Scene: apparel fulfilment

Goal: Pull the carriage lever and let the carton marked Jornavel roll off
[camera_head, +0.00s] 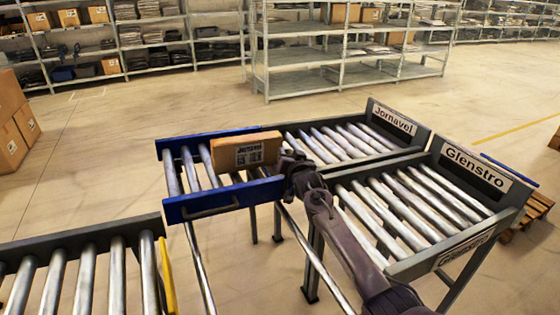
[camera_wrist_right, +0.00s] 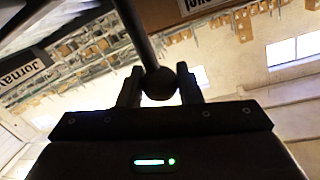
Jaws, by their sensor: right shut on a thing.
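The brown carton (camera_head: 246,151) marked Jornavel sits on the rollers of the blue-sided carriage (camera_head: 215,206). Its lower edge and label also show at the top of the right wrist view (camera_wrist_right: 172,12). My right gripper (camera_head: 300,172) is at the carriage's right end, beside the carton. In the right wrist view its fingers (camera_wrist_right: 160,92) are shut on the dark round knob of the lever (camera_wrist_right: 152,55). In the head view my gripper hides the lever. My left gripper is not in view.
The roller lane signed Jornavel (camera_head: 393,118) lies right of the carriage, behind the Glenstro lane (camera_head: 475,166). My right arm crosses the near part of the Glenstro lane. Another roller conveyor (camera_head: 85,236) with a yellow end piece stands front left. Shelves (camera_head: 340,65) stand far back.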

